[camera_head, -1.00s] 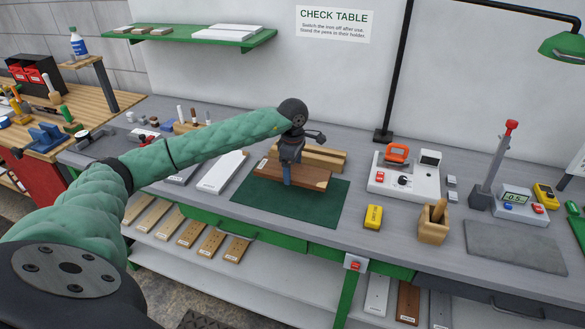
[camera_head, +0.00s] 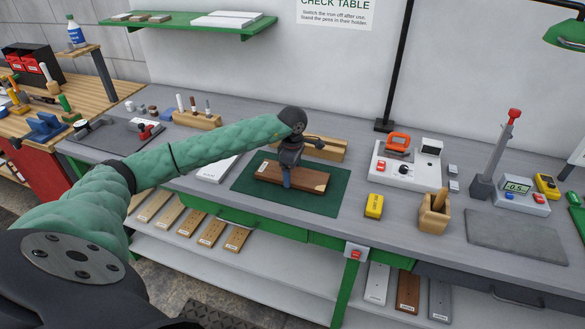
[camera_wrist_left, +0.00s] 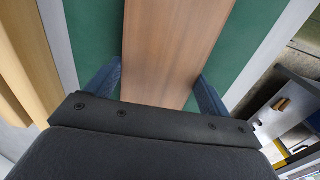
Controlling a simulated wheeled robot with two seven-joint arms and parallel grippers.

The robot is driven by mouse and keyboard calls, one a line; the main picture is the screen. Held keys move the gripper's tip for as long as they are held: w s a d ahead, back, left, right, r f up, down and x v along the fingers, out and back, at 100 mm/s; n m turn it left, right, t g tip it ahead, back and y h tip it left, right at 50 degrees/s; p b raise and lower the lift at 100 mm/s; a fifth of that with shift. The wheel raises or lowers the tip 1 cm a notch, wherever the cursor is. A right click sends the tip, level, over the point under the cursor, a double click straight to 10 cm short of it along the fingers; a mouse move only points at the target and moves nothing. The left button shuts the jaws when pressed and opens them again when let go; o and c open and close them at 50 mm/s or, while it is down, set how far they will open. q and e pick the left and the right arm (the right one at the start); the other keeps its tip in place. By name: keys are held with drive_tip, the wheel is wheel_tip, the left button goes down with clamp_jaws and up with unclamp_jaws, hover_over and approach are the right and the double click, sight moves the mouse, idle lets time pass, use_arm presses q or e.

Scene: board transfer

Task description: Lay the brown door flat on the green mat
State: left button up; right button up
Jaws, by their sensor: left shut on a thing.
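The brown door (camera_head: 308,181) is a flat wooden board with a small white label near its left end. It lies level at the green mat (camera_head: 322,201), within the mat's outline; I cannot tell whether it fully touches it. My left gripper (camera_head: 287,180) is above the door, shut across its width. In the left wrist view the door (camera_wrist_left: 168,50) runs between the two blue fingers (camera_wrist_left: 155,88), with the green mat (camera_wrist_left: 95,35) on both sides. My right gripper is not in view.
A wooden rack (camera_head: 325,149) stands just behind the mat. A yellow box (camera_head: 374,205), a pen cup (camera_head: 434,213) and a white station (camera_head: 405,172) are to the right. A grey pad (camera_head: 515,236) lies farther right. A pale panel (camera_head: 215,168) lies left of the mat.

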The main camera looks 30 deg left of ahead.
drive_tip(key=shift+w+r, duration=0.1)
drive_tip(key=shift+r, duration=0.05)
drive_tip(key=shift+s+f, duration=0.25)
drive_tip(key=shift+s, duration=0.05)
use_arm(q)
drive_tip(key=shift+f+b, duration=0.35)
drive_tip(key=shift+b, duration=0.25)
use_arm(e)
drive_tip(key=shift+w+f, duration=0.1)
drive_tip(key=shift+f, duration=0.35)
use_arm(q)
drive_tip(key=o, duration=1.1)
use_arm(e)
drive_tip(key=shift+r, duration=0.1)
use_arm(q)
drive_tip(key=shift+r, duration=0.25)
wheel_tip(320, 180, up, 7)
drive_tip(key=b, duration=0.3)
drive_tip(key=shift+r, duration=0.2)
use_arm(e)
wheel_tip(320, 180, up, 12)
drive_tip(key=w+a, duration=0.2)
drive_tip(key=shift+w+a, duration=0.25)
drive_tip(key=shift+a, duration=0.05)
